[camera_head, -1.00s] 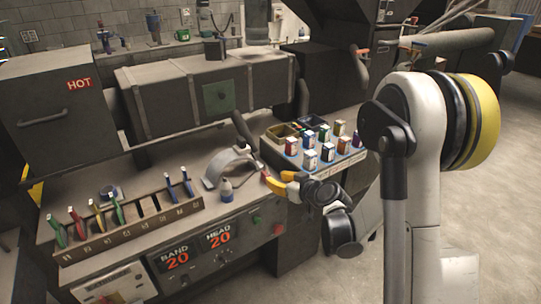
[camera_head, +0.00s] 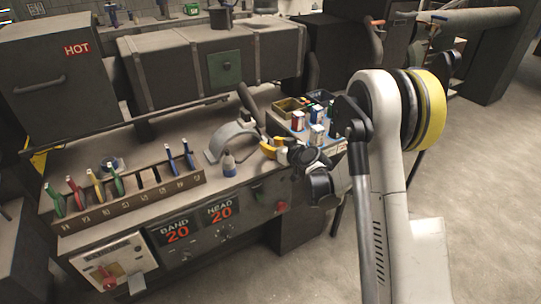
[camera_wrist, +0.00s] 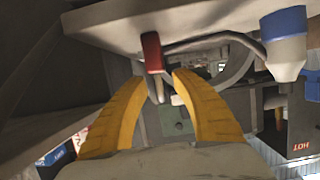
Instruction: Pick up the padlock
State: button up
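My gripper (camera_head: 272,147) is low over the bench front, beside the grey arch and the white bottle. In the wrist view my gripper (camera_wrist: 147,68) has its two yellow fingers spread apart, with nothing clamped. I cannot make out a padlock for certain in either view. In the head view my gripper hides this spot.
A white bottle (camera_head: 229,164) stands left of my gripper; its blue part shows in the wrist view (camera_wrist: 284,25). The grey arch (camera_head: 232,140) is behind it. A slotted rack (camera_head: 130,202) with coloured tools lies left. Small boxes (camera_head: 318,113) stand right, partly behind my arm.

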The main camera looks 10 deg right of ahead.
jog(key=shift+w, duration=0.1)
jog(key=shift+c, duration=0.5)
grip_shut()
jog(key=shift+r, duration=0.1)
